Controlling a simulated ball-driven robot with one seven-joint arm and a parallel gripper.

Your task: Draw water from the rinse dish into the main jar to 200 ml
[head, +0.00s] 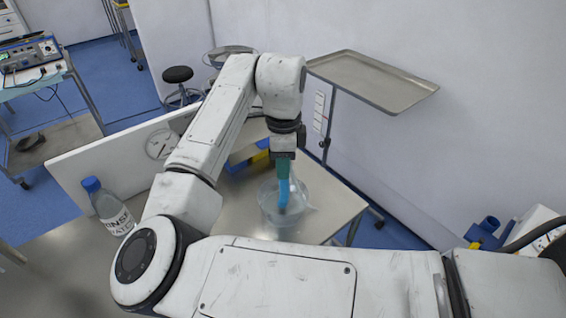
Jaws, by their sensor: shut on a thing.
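My gripper (284,156) points down over the steel table and is shut on a teal and light-blue tool (284,187). The tool hangs roughly upright, its lower end within the outline of a clear round dish (268,212). I cannot tell whether its tip touches the dish's bottom, nor how much water is in the dish. A clear bottle (105,204) with a blue cap and a partly readable rinse-water label stands at the left. I cannot make out the main jar or its level; my arm covers much of the middle.
A white panel with a round gauge (160,144) stands behind the bottle. A blue and yellow thing (246,159) is partly hidden behind my arm. An empty steel tray (372,80) on a stand is at the back right. Bare steel tabletop (335,205) shows right of the dish.

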